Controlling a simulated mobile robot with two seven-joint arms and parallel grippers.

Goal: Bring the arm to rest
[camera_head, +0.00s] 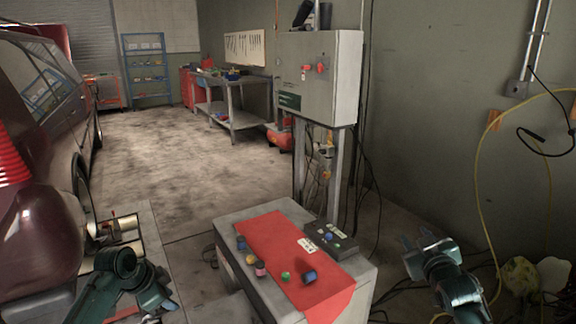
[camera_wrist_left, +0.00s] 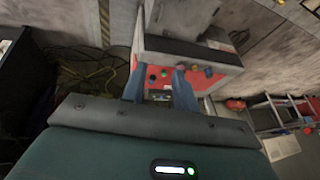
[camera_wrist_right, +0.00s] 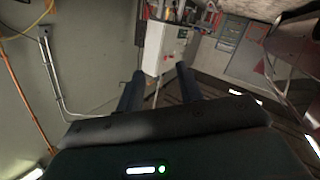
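My left gripper (camera_wrist_left: 158,82) is open, its two dark fingers apart with nothing between them; in the left wrist view the cabinet lies beyond them. In the head view my left arm is at the lower left, beside the red car. My right gripper (camera_head: 416,241) is raised at the lower right of the head view, right of the cabinet and apart from it. In the right wrist view its two fingers (camera_wrist_right: 160,88) are apart and empty, pointing toward the wall-side control box.
A low grey cabinet (camera_head: 234,283) bears a red mat (camera_head: 277,245), several small coloured pieces and a black button box (camera_head: 331,238). A tall control box (camera_head: 325,78) stands behind. The red car (camera_head: 35,190) is at left. Cables hang at right. The middle floor (camera_head: 165,155) is clear.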

